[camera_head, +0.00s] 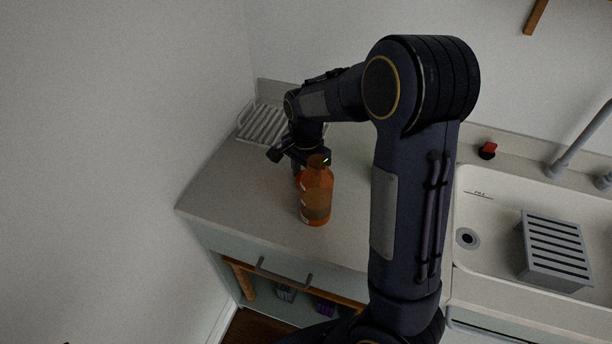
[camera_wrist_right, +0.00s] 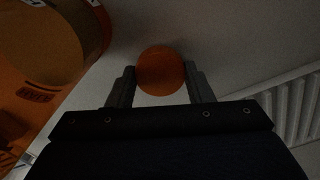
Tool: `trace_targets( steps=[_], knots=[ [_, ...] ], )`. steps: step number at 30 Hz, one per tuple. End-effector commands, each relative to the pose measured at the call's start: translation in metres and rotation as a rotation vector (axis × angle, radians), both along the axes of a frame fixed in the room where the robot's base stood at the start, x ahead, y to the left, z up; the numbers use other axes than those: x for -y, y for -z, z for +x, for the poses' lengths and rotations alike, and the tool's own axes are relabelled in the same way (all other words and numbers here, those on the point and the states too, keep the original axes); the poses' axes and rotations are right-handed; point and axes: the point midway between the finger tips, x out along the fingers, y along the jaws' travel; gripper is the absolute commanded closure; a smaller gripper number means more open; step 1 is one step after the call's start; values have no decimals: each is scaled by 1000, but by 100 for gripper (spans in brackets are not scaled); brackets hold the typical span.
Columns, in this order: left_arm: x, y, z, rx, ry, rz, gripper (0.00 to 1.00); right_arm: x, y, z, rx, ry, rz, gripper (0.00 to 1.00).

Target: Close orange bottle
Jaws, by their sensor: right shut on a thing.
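The orange bottle (camera_head: 317,200) stands upright on the counter, with a label on its side. My right gripper (camera_head: 298,168) is just behind and left of the bottle's upper part in the head view. In the right wrist view my right gripper (camera_wrist_right: 160,82) is shut on a round orange cap (camera_wrist_right: 160,70), held between its two fingers. The bottle (camera_wrist_right: 40,95) fills the left side of that view, beside the cap and apart from it. The bottle's mouth is too dark to make out clearly. My left gripper is not in view.
A white slatted rack (camera_head: 262,124) lies at the counter's back left corner, and also shows in the wrist view (camera_wrist_right: 300,108). A sink (camera_head: 500,225) with a grey slatted holder (camera_head: 555,250) is on the right. The counter (camera_head: 240,190) left of the bottle is clear.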

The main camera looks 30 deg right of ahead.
Motion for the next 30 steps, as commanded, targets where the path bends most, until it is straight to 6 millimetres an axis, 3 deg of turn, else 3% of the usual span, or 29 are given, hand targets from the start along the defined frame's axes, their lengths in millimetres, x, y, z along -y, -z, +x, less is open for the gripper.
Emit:
trace_targets(
  steps=[8,21,30],
  knots=[
    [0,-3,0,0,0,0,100,0,-42,2,8,-1,1,74],
    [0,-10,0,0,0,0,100,0,-139,1,7,0,-1,74],
    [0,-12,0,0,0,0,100,0,-172,0,3,0,-1,74]
  ],
)
